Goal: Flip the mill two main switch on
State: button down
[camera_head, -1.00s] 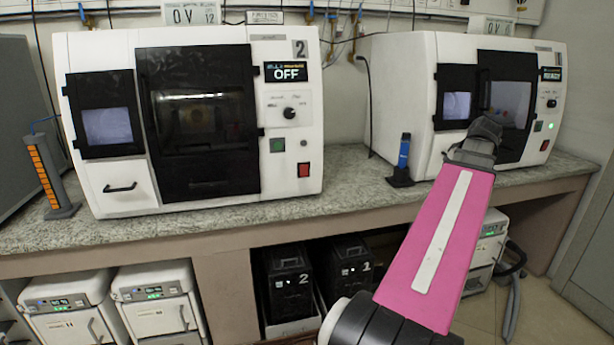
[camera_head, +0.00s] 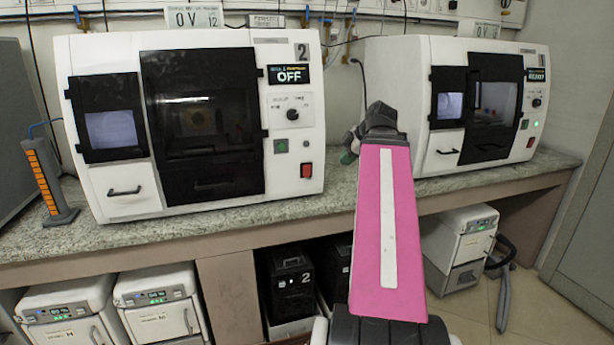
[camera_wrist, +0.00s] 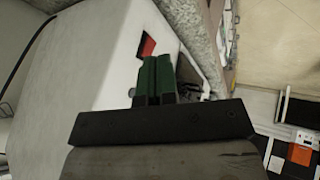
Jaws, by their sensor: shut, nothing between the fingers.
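The mill labelled 2 (camera_head: 300,80) is the white machine at the left of the bench. Its display (camera_head: 289,75) reads OFF. A red rocker switch (camera_head: 306,170) sits low at the right of its front panel. My gripper (camera_head: 346,157) is right of this switch and apart from it in the head view, mostly hidden behind my wrist. In the wrist view my green fingers (camera_wrist: 157,62) are shut together with nothing between them. A red switch (camera_wrist: 148,46) on a white housing shows just beyond and left of the fingertips. Whether the fingers touch it cannot be told.
A second white mill (camera_head: 400,90) stands to the right, its display lit. The granite bench top (camera_head: 250,210) has a narrow clear strip along the front. An orange-marked stand (camera_head: 45,180) is at the far left. Boxes sit below the bench.

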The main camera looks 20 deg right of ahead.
aim_at(307, 171)
jog(key=a, duration=0.1)
jog(key=a+n, duration=0.1)
jog(key=a, duration=0.1)
jog(key=a+n, duration=0.1)
jog(key=a, duration=0.1)
jog(key=shift+r+y, duration=0.3)
jog(key=w+a+f, duration=0.3)
jog(key=w+f, duration=0.5)
jog(key=shift+w+a+f, duration=0.25)
jog(key=shift+a, duration=0.1)
jog(key=shift+d, duration=0.1)
dwell(0.4)
